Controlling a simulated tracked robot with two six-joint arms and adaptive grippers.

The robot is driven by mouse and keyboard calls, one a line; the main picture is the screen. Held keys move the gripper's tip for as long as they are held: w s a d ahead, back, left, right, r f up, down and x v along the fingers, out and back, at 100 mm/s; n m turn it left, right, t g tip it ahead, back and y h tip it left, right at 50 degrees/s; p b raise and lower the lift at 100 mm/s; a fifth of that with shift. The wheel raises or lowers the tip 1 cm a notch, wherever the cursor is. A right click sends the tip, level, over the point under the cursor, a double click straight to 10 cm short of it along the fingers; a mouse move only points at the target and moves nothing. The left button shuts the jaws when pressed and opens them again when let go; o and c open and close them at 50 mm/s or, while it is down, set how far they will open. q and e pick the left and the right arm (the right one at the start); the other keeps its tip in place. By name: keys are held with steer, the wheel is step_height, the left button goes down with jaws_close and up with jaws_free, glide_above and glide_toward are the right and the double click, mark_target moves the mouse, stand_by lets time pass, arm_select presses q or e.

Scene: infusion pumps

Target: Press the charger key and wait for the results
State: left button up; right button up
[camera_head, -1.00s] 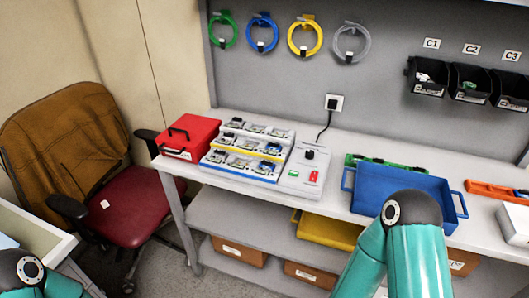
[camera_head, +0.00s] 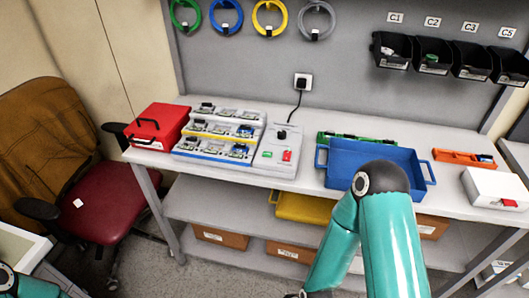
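The charger (camera_head: 213,160) is a pale stepped unit with several small modules in rows, standing on the left half of the bench. Its control panel (camera_head: 271,168) on the right side has a black knob (camera_head: 282,134), a small green key (camera_head: 267,154) and a red key (camera_head: 287,156). The lettering is too small to read. Both keys are clear of my arms. My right arm comes up from the bottom in front of the bench, and its gripper does not show clearly. Only a bit of my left arm shows at the bottom left; its gripper is out of view.
A red case (camera_head: 159,127) stands left of the charger. A blue tray (camera_head: 372,152) is to the right, with a green rack (camera_head: 335,137) behind it. A white box (camera_head: 492,187) and an orange tray (camera_head: 452,157) are farther right. An office chair (camera_head: 85,205) is at the left.

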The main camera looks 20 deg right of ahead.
steer(key=shift+c, duration=0.4)
jaws_close()
stand_by(1.3)
